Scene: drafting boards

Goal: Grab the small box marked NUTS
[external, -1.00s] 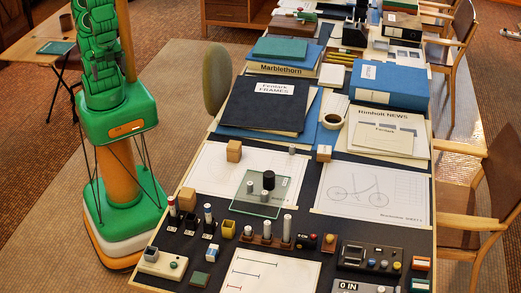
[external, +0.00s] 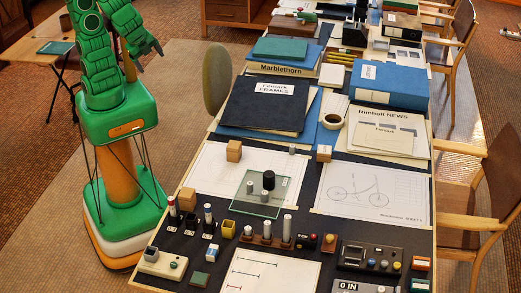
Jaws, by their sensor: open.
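No readable NUTS marking shows, so I cannot tell which small box bears it. Small boxes on the long table include an orange-red box with a pale label (external: 421,264) at the lower right and a teal box (external: 420,285) just in front of it. A wooden block with a white face (external: 324,154) stands mid-table, and a small blue-and-white box (external: 212,253) stands near the front left. My gripper (external: 156,48) is open and empty, raised beside my green arm at the upper left, well away from these boxes.
The long table (external: 313,190) is crowded with drawings, binders and blocks. A glass plate (external: 262,192) with small cylinders stands mid-table. A dark control panel (external: 370,258) lies at the front right. Chairs (external: 470,190) line the right side.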

